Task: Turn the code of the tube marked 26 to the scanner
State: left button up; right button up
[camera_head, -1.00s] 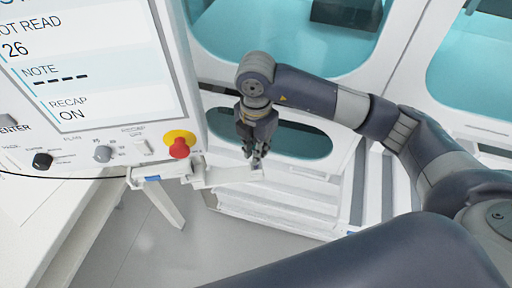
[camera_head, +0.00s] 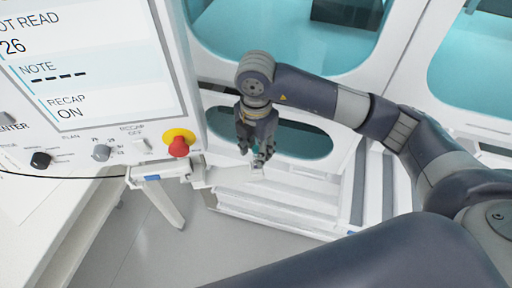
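My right gripper (camera_head: 255,157) points down over the end of a narrow white track (camera_head: 222,176) that juts out from the machine. Its dark fingers are spread a little apart, and I see nothing clearly held between them. No tube, code or scanner can be made out; small things under the fingertips are too small to tell. The machine's screen (camera_head: 90,60) is cut off at the picture's edge and reads "OT READ", "26", "NOTE" with dashes, and "RECAP ON". My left gripper is not in view.
A red stop button on a yellow base (camera_head: 178,146) and several knobs (camera_head: 101,153) sit on the panel below the screen. White cabinets with teal windows (camera_head: 285,38) stand behind. A white bench (camera_head: 75,215) is at lower left, with grey floor (camera_head: 190,245) beside it.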

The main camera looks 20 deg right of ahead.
notch_tip(320, 180, up, 12)
dwell(0.5)
